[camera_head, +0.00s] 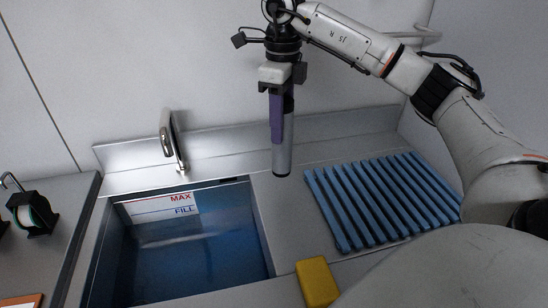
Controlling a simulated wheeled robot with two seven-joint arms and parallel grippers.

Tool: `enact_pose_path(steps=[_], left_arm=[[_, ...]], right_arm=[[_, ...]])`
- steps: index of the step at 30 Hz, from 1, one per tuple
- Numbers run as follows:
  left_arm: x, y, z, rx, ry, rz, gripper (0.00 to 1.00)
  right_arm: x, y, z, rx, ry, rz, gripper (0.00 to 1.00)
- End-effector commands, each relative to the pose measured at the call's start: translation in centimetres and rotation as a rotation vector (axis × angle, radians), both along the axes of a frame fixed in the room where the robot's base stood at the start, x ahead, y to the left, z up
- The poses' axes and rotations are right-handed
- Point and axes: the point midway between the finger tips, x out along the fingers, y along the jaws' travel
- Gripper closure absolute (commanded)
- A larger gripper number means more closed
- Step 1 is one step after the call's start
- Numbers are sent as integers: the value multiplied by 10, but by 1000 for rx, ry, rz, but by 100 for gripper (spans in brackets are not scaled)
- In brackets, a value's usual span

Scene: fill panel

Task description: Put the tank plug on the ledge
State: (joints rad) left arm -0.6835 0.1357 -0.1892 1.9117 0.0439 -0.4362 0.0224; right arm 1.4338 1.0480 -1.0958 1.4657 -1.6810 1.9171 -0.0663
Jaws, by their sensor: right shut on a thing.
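My right gripper (282,82) comes in from the upper right and points down in front of the back wall. It is shut on a long upright grey cylinder with a purple strip along its side, which I take to be the tank plug (284,158). The plug's lower end hangs at the height of the metal ledge (228,145) in the picture; I cannot tell whether it touches anything. The sunken tank (262,240) at lower left holds bluish water and has a MAX and FILL label (162,207). My left gripper is out of view.
A tap (174,140) stands behind the tank. A blue slatted rack (375,200) lies on the right counter, with a yellow sponge (317,282) near the front. A black tape dispenser (34,214) sits at far left. The counter between tank and rack is bare.

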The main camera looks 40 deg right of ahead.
Motion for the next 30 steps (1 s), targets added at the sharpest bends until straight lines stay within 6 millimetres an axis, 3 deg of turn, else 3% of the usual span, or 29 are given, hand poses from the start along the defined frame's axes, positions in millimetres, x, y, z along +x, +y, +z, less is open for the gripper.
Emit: enact_pose_path(steps=[3, 15, 27, 28, 30], left_arm=[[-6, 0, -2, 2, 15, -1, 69], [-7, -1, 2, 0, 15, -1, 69], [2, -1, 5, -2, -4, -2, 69], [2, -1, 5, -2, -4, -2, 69], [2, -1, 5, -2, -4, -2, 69]], right_arm=[[-1, 0, -21, -1, 2, -1, 95], [0, 0, -67, 0, -1, 0, 95], [0, 0, -74, 0, -3, 1, 95], [0, 0, -75, 0, -1, 1, 62], [0, 0, -74, 1, -2, 1, 50]])
